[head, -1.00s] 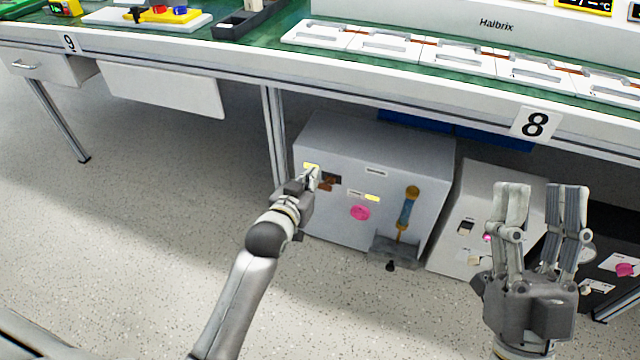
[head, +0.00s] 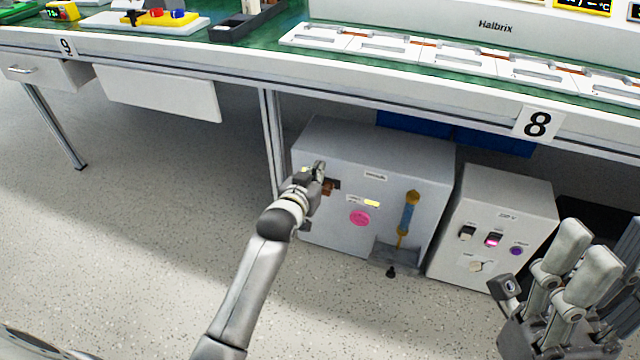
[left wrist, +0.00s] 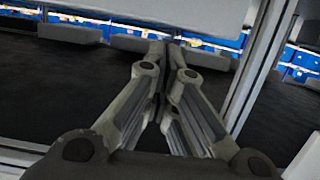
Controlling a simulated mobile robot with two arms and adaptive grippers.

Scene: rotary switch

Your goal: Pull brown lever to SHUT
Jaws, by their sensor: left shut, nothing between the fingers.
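The brown lever (head: 329,188) is a small piece on the upper left of the front of a grey box (head: 410,165) under the bench. My left gripper (head: 319,168) is shut and empty, with its fingertips just left of and above the lever. It partly covers the lever's surroundings, and I cannot tell whether it touches the lever. In the left wrist view the closed fingers (left wrist: 165,55) point away, and the lever is not visible. My right gripper (head: 606,238) is at the lower right, open, away from the lever and partly cut off by the picture's edge.
The grey box also carries a pink round label (head: 360,218) and a blue-and-yellow handle (head: 408,215). A second box (head: 500,200) with switches stands to its right. The bench edge (head: 400,98) runs above.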

